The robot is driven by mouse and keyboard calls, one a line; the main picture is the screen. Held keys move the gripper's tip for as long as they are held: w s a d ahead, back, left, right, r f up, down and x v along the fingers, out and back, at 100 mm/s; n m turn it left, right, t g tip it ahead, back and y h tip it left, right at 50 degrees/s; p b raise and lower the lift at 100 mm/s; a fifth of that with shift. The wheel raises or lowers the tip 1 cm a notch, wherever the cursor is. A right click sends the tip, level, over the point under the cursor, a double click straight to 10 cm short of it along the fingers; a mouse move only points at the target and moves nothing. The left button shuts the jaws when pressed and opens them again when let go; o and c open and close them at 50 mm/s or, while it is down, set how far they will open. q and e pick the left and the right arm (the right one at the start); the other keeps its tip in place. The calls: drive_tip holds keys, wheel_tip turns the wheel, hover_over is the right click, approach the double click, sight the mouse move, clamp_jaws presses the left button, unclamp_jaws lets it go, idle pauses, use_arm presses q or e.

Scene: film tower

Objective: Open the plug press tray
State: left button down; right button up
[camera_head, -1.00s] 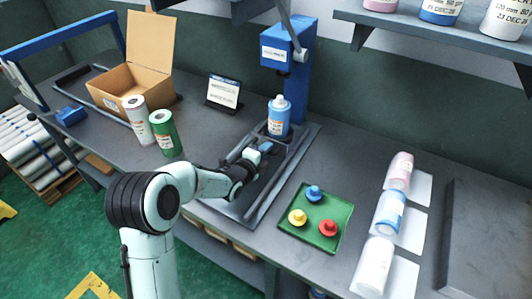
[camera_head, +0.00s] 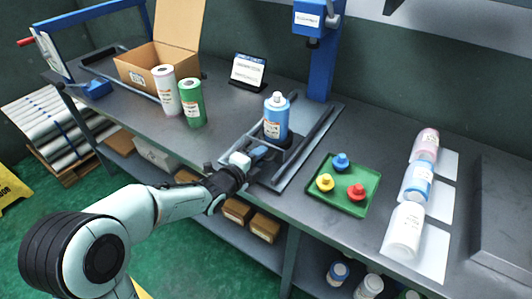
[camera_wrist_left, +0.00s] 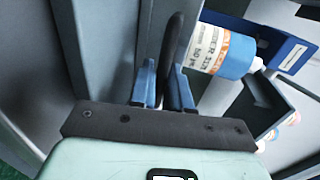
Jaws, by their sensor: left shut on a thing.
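The plug press (camera_head: 322,45) is a blue column with a head, standing at the back of the bench. Its dark tray (camera_head: 291,152) lies on the rails of a grey base (camera_head: 318,135). My left gripper (camera_head: 254,157) is at the tray's front, shut on the tray handle. In the left wrist view, the blue fingers flank the dark handle bar (camera_wrist_left: 174,42), and the roll (camera_wrist_left: 225,52) shows beyond. My right gripper is not in view.
A green tray (camera_head: 372,198) with red, yellow and blue plugs lies right of the press. Several rolls lie on white sheets farther right. White and green rolls (camera_head: 192,103) and an open carton (camera_head: 140,70) stand left. A small sign (camera_head: 248,70) stands behind.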

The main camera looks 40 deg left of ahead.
use_arm(q)
drive_tip(key=shift+s, duration=0.5)
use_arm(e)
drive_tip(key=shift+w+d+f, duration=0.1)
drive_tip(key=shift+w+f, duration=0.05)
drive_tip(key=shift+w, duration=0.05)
use_arm(q)
drive_tip(key=c, duration=1.3)
unclamp_jaws()
drive_tip(key=shift+s, duration=0.1)
drive_tip(key=p+v, duration=0.1)
drive_tip(key=v, duration=1.2)
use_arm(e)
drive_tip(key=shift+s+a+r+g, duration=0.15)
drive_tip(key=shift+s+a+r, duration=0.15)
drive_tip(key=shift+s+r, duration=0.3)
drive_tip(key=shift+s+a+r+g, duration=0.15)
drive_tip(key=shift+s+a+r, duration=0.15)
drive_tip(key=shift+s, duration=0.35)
